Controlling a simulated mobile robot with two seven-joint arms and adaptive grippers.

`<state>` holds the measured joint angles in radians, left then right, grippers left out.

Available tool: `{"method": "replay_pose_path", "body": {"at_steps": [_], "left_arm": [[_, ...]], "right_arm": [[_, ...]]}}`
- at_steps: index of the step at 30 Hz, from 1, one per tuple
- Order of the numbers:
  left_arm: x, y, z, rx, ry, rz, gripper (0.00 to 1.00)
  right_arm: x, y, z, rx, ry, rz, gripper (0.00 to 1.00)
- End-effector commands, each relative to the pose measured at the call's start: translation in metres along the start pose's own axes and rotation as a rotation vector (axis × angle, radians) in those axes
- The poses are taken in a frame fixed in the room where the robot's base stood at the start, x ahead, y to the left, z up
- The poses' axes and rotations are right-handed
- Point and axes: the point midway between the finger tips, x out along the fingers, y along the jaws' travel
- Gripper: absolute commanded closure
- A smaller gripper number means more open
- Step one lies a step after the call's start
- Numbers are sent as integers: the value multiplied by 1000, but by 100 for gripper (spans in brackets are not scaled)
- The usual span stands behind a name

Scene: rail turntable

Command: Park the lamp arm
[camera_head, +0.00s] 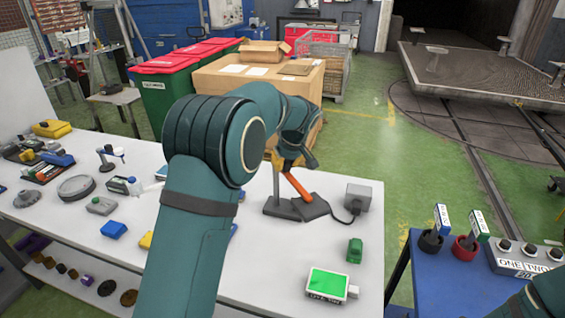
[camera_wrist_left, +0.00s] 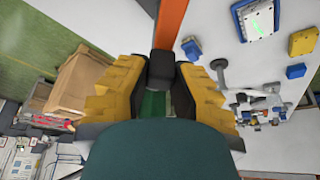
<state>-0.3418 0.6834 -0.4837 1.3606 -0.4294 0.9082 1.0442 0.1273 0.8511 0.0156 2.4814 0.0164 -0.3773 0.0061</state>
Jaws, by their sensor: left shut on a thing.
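The lamp arm (camera_head: 296,187) is an orange bar that slants up from a dark base plate (camera_head: 312,207) at the right part of the white table. A thin grey post (camera_head: 276,184) stands beside it on another dark plate. My left gripper (camera_head: 280,160), with yellow fingers, is at the upper end of the bar, partly hidden by my own arm. In the left wrist view the fingers (camera_wrist_left: 162,76) are shut on the dark end block of the orange arm (camera_wrist_left: 171,22). My right gripper is not in view.
A grey box (camera_head: 358,196) with a cable stands right of the lamp. A green block (camera_head: 355,250) and a green-screened device (camera_head: 328,284) lie in front. Many small parts cover the table's left. A blue stand (camera_head: 440,285) is at right, with a cardboard box (camera_head: 220,78) behind.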

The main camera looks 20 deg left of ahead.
Motion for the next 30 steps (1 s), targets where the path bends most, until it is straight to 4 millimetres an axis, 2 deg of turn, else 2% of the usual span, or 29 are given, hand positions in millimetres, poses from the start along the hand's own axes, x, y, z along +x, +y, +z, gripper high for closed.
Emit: {"method": "replay_pose_path", "body": {"at_steps": [18, 19, 21, 30], "left_arm": [[2, 2, 1, -35, -3, -17, 100], [2, 2, 1, -35, -3, -17, 65], [2, 2, 1, -35, -2, -17, 45], [0, 2, 0, -34, -1, -15, 45]], "right_arm": [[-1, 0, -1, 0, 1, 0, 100], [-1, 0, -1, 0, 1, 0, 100], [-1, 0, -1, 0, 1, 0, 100], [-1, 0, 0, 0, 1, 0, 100]]}}
